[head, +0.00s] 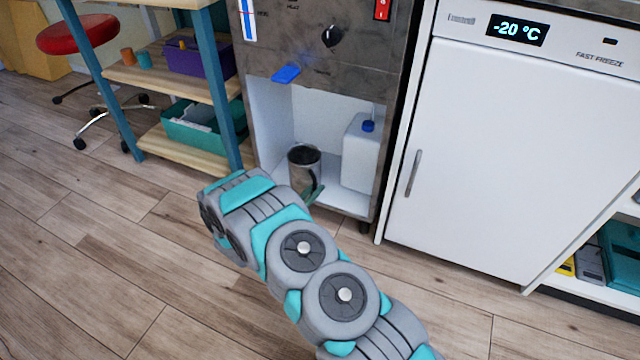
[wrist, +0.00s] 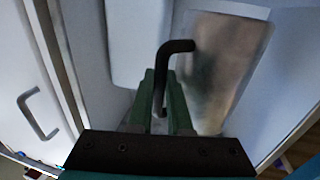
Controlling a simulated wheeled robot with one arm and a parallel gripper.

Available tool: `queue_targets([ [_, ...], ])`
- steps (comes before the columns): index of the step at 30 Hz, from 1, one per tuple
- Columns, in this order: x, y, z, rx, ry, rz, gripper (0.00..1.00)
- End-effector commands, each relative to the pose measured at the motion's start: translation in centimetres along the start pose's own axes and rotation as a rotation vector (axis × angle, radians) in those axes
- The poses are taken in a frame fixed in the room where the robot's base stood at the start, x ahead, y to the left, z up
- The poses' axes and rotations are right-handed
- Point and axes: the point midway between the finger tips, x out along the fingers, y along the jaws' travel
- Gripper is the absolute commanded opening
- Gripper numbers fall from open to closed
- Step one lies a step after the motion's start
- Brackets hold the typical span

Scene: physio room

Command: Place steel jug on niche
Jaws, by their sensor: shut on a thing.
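The steel jug (head: 304,160) is upright inside the white niche (head: 318,115), toward its left side. My arm partly hides its lower part in the head view, so I cannot tell whether it touches the niche floor. In the wrist view the jug (wrist: 222,70) is to the right, with its dark handle (wrist: 174,47) reaching left between my green fingers. My gripper (head: 315,194) is shut on this handle at the niche's front opening; its fingers also show in the wrist view (wrist: 161,98).
A white canister (head: 362,155) with a blue cap stands on the right in the niche, apart from the jug. A blue tab (head: 286,74) sticks out above the opening. A white freezer (head: 500,150) stands to the right, and a wooden shelf (head: 165,80) to the left.

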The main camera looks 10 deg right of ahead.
Motion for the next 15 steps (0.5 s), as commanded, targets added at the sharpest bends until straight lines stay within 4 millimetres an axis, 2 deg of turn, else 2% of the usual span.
queue_targets([
  [1, 1.3, -0.3, 0.1, 0.003, 0.003, 0.004, 0.00],
  [6, 4.2, -1.6, 0.2, 0.005, 0.005, 0.002, 0.00],
  [15, 6.2, -2.4, 0.5, 0.003, 0.003, 0.000, 0.00],
])
